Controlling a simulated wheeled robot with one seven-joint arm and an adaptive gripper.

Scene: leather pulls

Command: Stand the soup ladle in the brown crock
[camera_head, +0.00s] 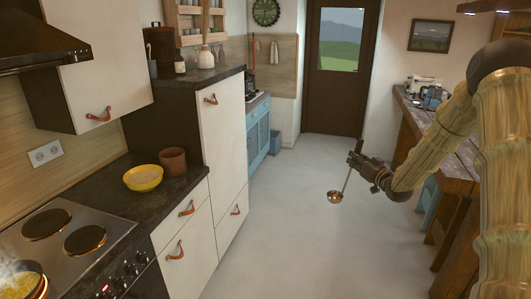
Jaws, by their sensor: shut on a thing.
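The soup ladle (336,197) has a coppery bowl and a thin, pale handle. It hangs tilted in the air over the open floor, bowl down. My gripper (355,158) is shut on its handle, near the upper end. The brown crock (173,160) stands upright on the dark counter at the left, beside a yellow bowl. The ladle is well apart from the crock, to its right. The crock's opening faces up; its inside bottom is hidden.
The yellow bowl (143,178) sits left of the crock on the dark counter (122,205). A hob (65,240) with a steaming pan (22,279) is at the lower left. A tall cabinet (222,120) rises behind the crock. A wooden table (440,140) stands right. The middle floor is clear.

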